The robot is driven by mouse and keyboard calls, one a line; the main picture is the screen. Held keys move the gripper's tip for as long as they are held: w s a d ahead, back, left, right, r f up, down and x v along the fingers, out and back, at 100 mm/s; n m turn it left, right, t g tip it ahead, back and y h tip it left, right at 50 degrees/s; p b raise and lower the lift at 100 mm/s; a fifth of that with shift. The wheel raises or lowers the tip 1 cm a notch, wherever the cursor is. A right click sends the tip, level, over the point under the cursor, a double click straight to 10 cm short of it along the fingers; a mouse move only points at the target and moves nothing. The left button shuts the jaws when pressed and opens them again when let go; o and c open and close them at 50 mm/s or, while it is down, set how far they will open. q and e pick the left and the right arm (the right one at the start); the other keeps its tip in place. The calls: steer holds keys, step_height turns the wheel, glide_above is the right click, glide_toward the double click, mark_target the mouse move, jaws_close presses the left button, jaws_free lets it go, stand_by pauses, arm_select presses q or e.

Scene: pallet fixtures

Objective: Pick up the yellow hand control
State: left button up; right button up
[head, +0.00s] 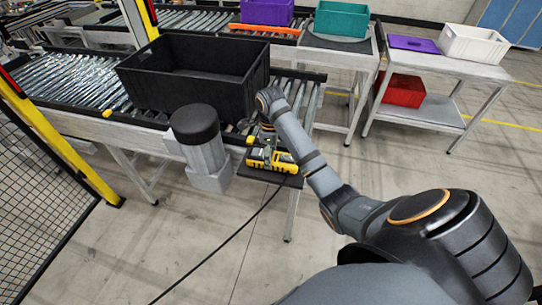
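The yellow hand control (283,162) lies on a small dark shelf (292,181) at the front of the roller conveyor. It has dark parts on its face, and a black cable runs from the shelf area down across the floor. My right arm comes in from the right, and my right gripper (265,133) is just above and behind the hand control, pointing down. Wrist and arm partly hide the fingers, so I cannot tell whether they are open or touching it. My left gripper is not in view.
A large black crate (190,88) stands on the rollers behind. A grey unit with a black cap (194,124) is close left of the hand control. Side tables at the right hold teal (341,20), white (473,43) and red (403,90) boxes. A mesh fence (38,205) stands at the left.

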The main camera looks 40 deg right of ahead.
mark_target(277, 165)
step_height(277, 165, up, 4)
steer(key=p, duration=0.2)
steer(key=shift+f+p, duration=0.2)
steer(key=shift+p, duration=0.15)
steer(key=s+a+r+p, duration=0.1)
steer(key=s+r+p, duration=0.7)
steer(key=s, duration=0.6)
steer(key=shift+r, duration=0.45)
